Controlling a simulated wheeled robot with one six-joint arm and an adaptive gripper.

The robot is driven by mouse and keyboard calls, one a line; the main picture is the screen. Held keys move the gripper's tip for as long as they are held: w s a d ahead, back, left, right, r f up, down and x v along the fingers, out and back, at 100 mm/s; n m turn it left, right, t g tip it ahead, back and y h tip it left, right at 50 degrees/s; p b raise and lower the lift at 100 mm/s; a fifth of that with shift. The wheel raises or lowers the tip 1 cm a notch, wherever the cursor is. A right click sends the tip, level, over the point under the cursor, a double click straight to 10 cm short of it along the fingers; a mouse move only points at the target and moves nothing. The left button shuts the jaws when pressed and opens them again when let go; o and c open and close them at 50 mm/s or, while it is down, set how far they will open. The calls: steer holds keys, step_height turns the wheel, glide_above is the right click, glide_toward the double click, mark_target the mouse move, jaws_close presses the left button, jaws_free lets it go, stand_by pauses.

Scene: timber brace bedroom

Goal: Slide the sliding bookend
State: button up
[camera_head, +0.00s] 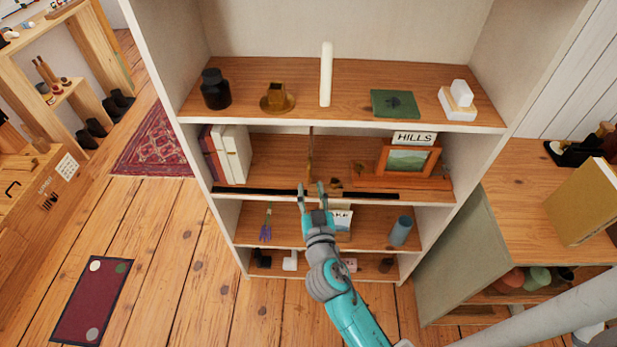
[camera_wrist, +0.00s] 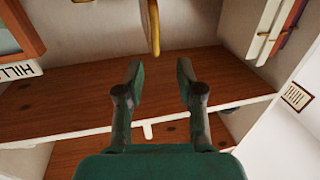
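The sliding bookend seems to be the thin upright brass-coloured piece (camera_head: 310,170) on the middle shelf (camera_head: 275,165), to the right of the books. In the wrist view a brass-coloured curved piece (camera_wrist: 153,28) shows at the top, beyond my fingertips. My gripper (camera_head: 311,188) is at the front edge of that shelf, in front of the upright piece. In the wrist view my gripper (camera_wrist: 161,72) has its fingers apart with nothing between them. A clear space shows between the fingers and the brass piece. The lower part of the piece is partly hidden in the head view.
Pale and purple books (camera_head: 232,155) stand at the shelf's left end. A framed picture (camera_head: 407,160) with a HILLS sign (camera_head: 414,138) stands right. A dark strip (camera_head: 250,191) runs along the front. The shelf above holds a black jar (camera_head: 215,88) and other items.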

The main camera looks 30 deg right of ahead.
steer(key=v, duration=0.4)
steer(key=shift+s, duration=0.25)
steer(key=s+a+f+n+g+y, duration=0.1)
steer(key=s+a+f+n+y, duration=0.2)
steer(key=s, duration=0.5)
steer(key=s+a+f+n+y, duration=0.1)
steer(key=s+a+f+y, duration=0.25)
steer(key=s, duration=0.45)
steer(key=s+r, duration=0.3)
steer(key=s, duration=0.5)
steer(key=s+a+r+n+y, duration=0.1)
steer(key=s+r, duration=0.2)
steer(key=s, duration=0.6)
steer(key=shift+s+r+g, duration=0.25)
steer(key=shift+s+g, duration=0.05)
